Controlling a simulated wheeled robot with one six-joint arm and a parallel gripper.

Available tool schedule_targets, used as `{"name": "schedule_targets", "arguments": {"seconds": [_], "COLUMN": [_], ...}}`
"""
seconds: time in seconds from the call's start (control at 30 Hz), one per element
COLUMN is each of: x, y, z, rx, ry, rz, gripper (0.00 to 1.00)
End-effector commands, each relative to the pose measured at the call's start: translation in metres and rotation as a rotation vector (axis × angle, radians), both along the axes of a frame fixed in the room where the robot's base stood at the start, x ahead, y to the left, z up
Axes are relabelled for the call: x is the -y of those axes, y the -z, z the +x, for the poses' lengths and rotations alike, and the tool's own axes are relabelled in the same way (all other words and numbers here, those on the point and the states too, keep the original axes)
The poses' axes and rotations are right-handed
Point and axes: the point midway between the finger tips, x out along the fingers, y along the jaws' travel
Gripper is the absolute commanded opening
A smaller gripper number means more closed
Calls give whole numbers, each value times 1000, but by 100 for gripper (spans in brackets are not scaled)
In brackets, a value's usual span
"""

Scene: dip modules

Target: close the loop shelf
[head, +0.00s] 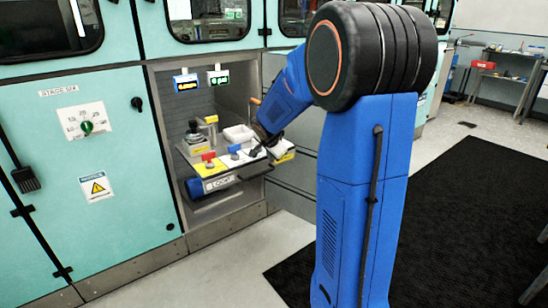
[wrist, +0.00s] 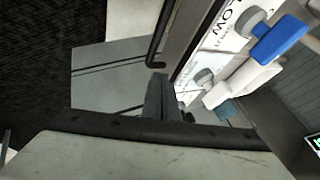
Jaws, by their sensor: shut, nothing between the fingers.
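My gripper (head: 262,146) is at the shelf's right side, partly hidden by my own arm. In the wrist view my gripper (wrist: 163,98) is shut and empty, close to the shelf's edge. The white shelf top with a blue knob (wrist: 279,40) shows beside it. I cannot tell whether the fingers touch the shelf.
Two small displays (head: 186,83) hang at the top of the bay. A teal cabinet door (head: 85,170) with a dial and warning sign is at left. A black mat (head: 430,210) covers the floor at right. The floor before the cabinet is clear.

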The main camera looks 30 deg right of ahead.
Motion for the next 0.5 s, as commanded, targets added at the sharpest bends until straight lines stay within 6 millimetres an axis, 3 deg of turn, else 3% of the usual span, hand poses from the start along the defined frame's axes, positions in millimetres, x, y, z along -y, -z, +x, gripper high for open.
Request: {"name": "schedule_targets", "arguments": {"seconds": [0.2,0.5], "x": [0,-1], "y": [0,0], "z": [17,19], "rx": [0,0], "ry": [-1,-1], "rz": [0,0], "gripper": [0,0]}}
